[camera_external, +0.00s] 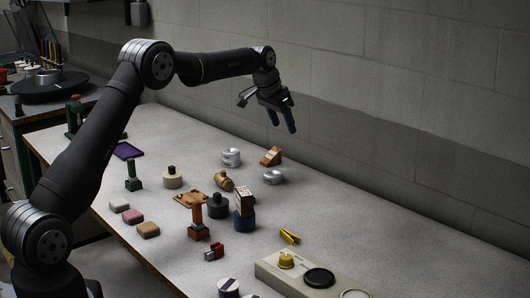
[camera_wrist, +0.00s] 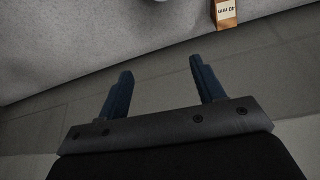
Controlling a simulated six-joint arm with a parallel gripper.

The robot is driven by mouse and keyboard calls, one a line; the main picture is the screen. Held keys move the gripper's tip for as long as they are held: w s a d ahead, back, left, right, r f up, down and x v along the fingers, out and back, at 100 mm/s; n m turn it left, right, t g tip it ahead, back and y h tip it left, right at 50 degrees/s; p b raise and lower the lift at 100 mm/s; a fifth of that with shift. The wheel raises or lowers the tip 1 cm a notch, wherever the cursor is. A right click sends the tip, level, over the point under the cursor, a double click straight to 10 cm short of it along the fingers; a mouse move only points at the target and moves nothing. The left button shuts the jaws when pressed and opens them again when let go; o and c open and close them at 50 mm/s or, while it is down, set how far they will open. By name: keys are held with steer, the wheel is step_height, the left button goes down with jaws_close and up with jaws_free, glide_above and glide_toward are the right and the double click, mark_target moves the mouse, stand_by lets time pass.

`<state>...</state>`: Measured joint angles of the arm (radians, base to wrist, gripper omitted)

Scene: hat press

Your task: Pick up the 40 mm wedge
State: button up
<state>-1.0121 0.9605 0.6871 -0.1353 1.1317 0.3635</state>
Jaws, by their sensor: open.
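The 40 mm wedge (camera_external: 271,156) is an orange-brown wooden block with a sloped face, lying on the bench near the wall. In the wrist view the wedge (camera_wrist: 225,14) shows at the top edge, partly cut off, with a white "40 mm" label. My gripper (camera_external: 282,122) is open and empty, raised above the back of the bench near the wall, apart from the wedge. In the wrist view my gripper (camera_wrist: 158,85) has its two blue fingers spread, with the wedge beyond and to the right of them.
Silver round parts (camera_external: 231,157) and (camera_external: 273,177) stand on either side of the wedge. A wooden mallet-like piece (camera_external: 223,181) and a box of small print on a blue base (camera_external: 245,205) stand nearer. The wall (camera_external: 400,90) runs close behind. The bench's right back area is clear.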

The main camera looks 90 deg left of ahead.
glide_toward(268, 158)
steer(key=x, duration=0.3)
steer(key=shift+x, duration=2.85)
steer(key=c, duration=1.1)
